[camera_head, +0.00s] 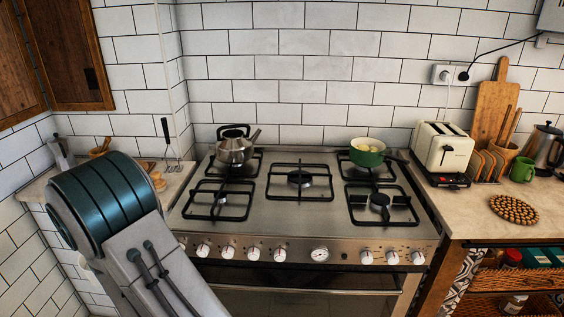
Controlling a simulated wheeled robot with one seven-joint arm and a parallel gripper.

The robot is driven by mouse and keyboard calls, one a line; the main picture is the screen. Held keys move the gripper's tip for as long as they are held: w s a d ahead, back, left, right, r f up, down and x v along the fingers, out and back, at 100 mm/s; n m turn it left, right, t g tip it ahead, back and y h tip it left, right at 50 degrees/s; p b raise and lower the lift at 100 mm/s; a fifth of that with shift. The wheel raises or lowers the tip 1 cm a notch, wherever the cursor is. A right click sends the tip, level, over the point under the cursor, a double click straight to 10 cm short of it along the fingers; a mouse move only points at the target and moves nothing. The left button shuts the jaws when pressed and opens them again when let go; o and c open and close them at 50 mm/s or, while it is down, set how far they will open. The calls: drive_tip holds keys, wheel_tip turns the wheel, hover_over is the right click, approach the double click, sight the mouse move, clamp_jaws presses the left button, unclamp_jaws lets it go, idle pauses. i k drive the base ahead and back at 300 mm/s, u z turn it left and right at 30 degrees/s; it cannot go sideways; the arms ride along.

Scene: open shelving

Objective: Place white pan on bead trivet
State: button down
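The round brown bead trivet (514,209) lies flat on the right-hand counter, with nothing on it. No plainly white pan shows. The only pan in view is green outside (368,158), with a pale inside or pale contents and a dark handle pointing right. It sits on the back right burner of the stove. My arm fills the lower left of the view, in front of the left counter and the stove's left edge. My gripper is not in view.
A steel kettle (235,149) stands on the back left burner. A cream toaster (442,148) stands left of the trivet, with a green mug (522,169) and wooden boards (491,103) behind it. The counter right of the stove (470,217) is clear in front of the toaster.

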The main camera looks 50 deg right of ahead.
sight(527, 220)
drive_tip(key=u, duration=0.6)
drive_tip(key=k, duration=0.95)
